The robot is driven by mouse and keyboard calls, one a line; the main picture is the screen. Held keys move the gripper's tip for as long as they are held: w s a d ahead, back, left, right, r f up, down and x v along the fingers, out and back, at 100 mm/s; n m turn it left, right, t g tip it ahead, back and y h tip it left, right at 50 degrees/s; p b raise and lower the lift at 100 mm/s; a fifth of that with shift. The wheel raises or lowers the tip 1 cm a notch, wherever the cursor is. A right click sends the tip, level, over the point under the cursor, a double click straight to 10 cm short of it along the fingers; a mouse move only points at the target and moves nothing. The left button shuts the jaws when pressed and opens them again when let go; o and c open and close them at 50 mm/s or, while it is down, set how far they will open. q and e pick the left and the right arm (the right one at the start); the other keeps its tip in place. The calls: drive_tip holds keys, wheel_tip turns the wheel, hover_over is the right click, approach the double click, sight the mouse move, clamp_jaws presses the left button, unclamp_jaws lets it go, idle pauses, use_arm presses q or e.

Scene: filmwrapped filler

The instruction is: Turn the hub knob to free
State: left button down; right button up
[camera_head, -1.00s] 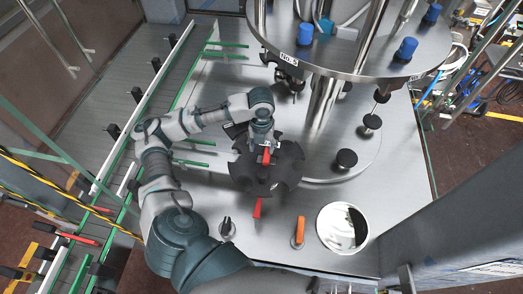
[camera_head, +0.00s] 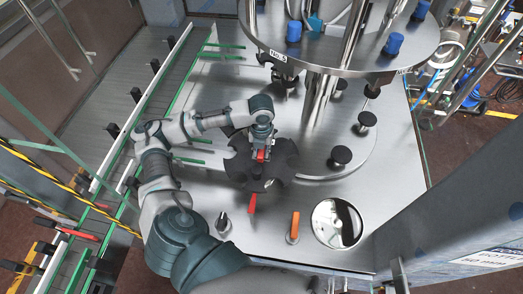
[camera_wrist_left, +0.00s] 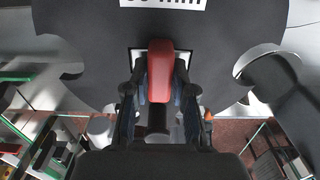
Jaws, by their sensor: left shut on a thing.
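The hub knob is a red handle (camera_head: 262,155) on top of a dark, notched star wheel (camera_head: 245,172) on the steel machine deck. My left gripper (camera_head: 262,148) reaches down onto the knob from behind it. In the left wrist view the red knob (camera_wrist_left: 159,75) sits between the two fingers of the left gripper (camera_wrist_left: 160,95), which is shut on it. The wheel's dark plate (camera_wrist_left: 90,50) lies beyond, with part of a white label at the top. The right gripper is not in either view.
A red lever (camera_head: 252,203), a black knob (camera_head: 223,222) and an orange handle (camera_head: 294,227) stand in front of the wheel. A raised steel disc (camera_head: 335,55) with blue caps overhangs behind. Green rails run along the left.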

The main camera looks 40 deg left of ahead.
use_arm(q)
drive_tip(key=shift+f, duration=0.2)
drive_tip(key=shift+s+n, duration=0.1)
drive_tip(key=shift+n, duration=1.4)
drive_tip(key=n, duration=0.4)
drive_tip(key=shift+n, duration=0.3)
drive_tip(key=n, duration=0.6)
drive_tip(key=shift+n, duration=2.1)
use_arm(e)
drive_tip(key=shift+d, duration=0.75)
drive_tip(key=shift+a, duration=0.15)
